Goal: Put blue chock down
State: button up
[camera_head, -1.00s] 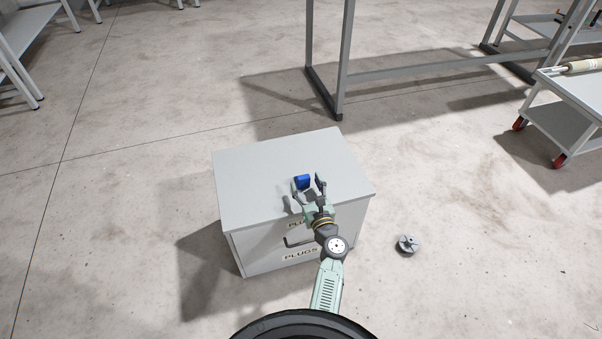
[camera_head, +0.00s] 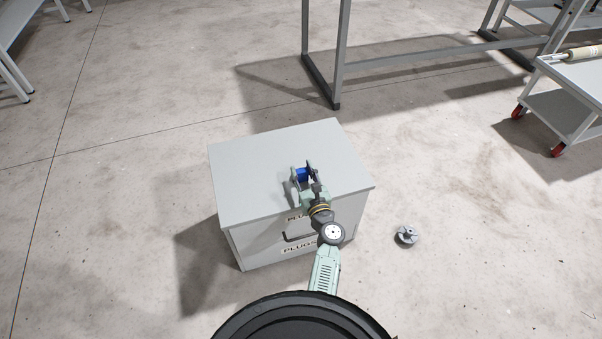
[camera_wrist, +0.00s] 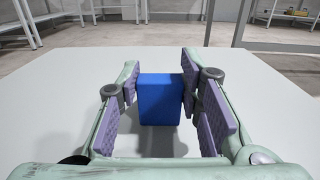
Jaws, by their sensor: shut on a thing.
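The blue chock (camera_head: 303,175) is a small blue block at the top of the grey cabinet (camera_head: 250,165), near its front right part. My gripper (camera_head: 302,168) reaches over the cabinet's front edge and is shut on the chock, with a finger on each side. In the wrist view the chock (camera_wrist: 160,98) stands upright between the purple finger pads. A shadow lies on the top just in front of it. I cannot tell whether its underside touches the surface.
The cabinet top is otherwise bare, with free room to the left and behind. The cabinet front has a handle and PLUGS labels (camera_head: 298,248). A grey round part (camera_head: 407,235) lies on the floor at right. A metal frame (camera_head: 337,60) and a wheeled cart (camera_head: 575,90) stand behind.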

grip_shut()
jog(key=shift+r, duration=0.1)
